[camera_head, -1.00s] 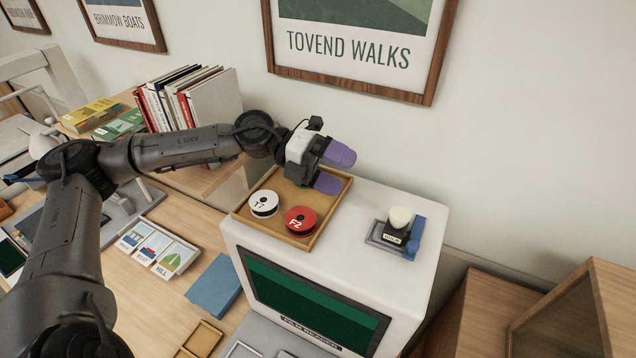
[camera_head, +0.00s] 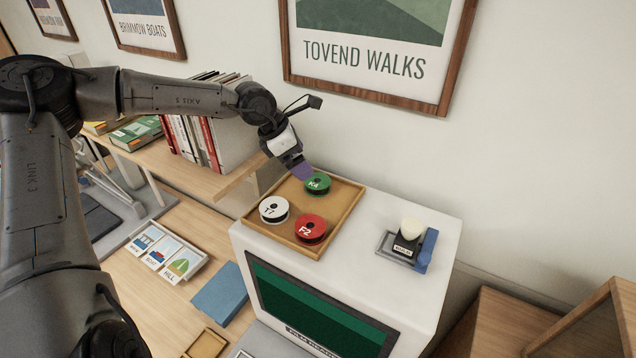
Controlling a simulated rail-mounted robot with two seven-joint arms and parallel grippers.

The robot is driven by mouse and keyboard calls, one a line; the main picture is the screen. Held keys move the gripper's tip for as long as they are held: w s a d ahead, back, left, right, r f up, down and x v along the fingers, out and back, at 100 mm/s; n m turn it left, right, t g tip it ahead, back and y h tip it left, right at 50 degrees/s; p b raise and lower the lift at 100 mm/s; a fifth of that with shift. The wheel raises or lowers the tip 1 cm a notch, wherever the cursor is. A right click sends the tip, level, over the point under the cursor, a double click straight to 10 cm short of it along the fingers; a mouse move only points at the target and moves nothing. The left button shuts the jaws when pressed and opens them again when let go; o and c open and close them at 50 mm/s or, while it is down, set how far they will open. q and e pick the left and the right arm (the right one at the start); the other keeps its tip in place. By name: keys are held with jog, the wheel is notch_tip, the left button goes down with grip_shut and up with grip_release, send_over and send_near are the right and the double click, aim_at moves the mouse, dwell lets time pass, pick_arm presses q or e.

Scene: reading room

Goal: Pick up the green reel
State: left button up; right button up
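The green reel (camera_head: 317,183), marked K4, lies in the back part of a shallow wooden tray (camera_head: 347,194) on top of the white film reader. My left gripper (camera_head: 302,170) is just up and left of the reel, pointing down toward it. One purple finger shows at the reel's left edge; whether it touches the reel, and where the other finger is, I cannot tell. A white reel (camera_head: 274,209) marked T7 and a red reel (camera_head: 311,228) marked F2 lie nearer the front of the tray. My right gripper is not in view.
The film reader (camera_head: 367,251) carries a stamp (camera_head: 409,239) on a grey and blue holder to the right of the tray. Upright books (camera_head: 200,141) stand left of my gripper. Framed posters hang on the wall behind. The reader top between tray and stamp is clear.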

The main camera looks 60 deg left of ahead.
aim_at(317, 180)
pick_arm(q)
jog(key=shift+x, duration=1.45)
jog(key=shift+p+x, duration=0.65)
jog(key=shift+x, duration=1.95)
jog(key=shift+c, duration=0.3)
jog(key=shift+c, duration=1.4)
jog(key=c, duration=0.7)
